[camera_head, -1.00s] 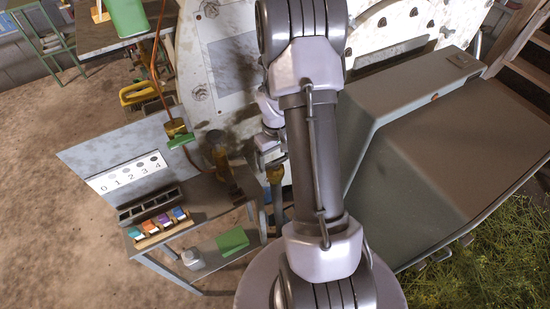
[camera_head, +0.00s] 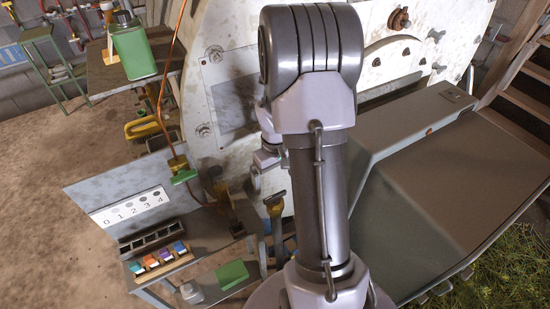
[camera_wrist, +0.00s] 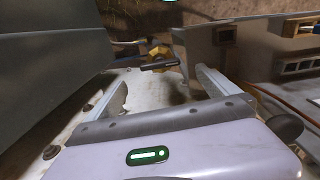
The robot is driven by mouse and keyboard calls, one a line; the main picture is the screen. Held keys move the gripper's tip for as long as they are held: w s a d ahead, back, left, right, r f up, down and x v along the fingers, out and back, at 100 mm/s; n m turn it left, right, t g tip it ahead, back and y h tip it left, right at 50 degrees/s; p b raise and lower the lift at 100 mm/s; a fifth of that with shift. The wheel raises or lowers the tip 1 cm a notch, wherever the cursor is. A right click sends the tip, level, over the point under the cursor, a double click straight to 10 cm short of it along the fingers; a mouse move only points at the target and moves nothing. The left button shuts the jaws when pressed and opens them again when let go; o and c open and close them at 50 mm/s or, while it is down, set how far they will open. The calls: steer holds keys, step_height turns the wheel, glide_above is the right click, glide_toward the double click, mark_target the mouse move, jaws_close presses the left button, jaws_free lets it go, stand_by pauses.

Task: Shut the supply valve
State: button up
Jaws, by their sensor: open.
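A brass-yellow valve with a dark lever (camera_wrist: 160,64) shows in the wrist view, ahead of my gripper. The lever lies roughly crosswise in that picture. My gripper (camera_wrist: 162,88) is open, its two pale fingers spread wide with nothing between them, and the valve appears beyond the fingertips. In the head view a yellow fitting with a dark top (camera_head: 275,205) stands by the small bench; it may be the same valve. Another valve with a green handle (camera_head: 183,176) hangs on the copper pipe. My arm hides much of the middle of the head view, and the fingertips are not clear there.
The small bench (camera_head: 225,228) carries a board numbered 0 to 4 (camera_head: 130,207) and several coloured vials (camera_head: 160,257). A green canister (camera_head: 134,48) stands at upper left. The big pale vessel face (camera_head: 235,60) and a grey casing (camera_head: 430,200) flank my arm. Bare ground lies left.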

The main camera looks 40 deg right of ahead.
step_height(320, 180, up, 9)
steer(key=p, duration=0.2)
steer(key=shift+r, duration=0.2)
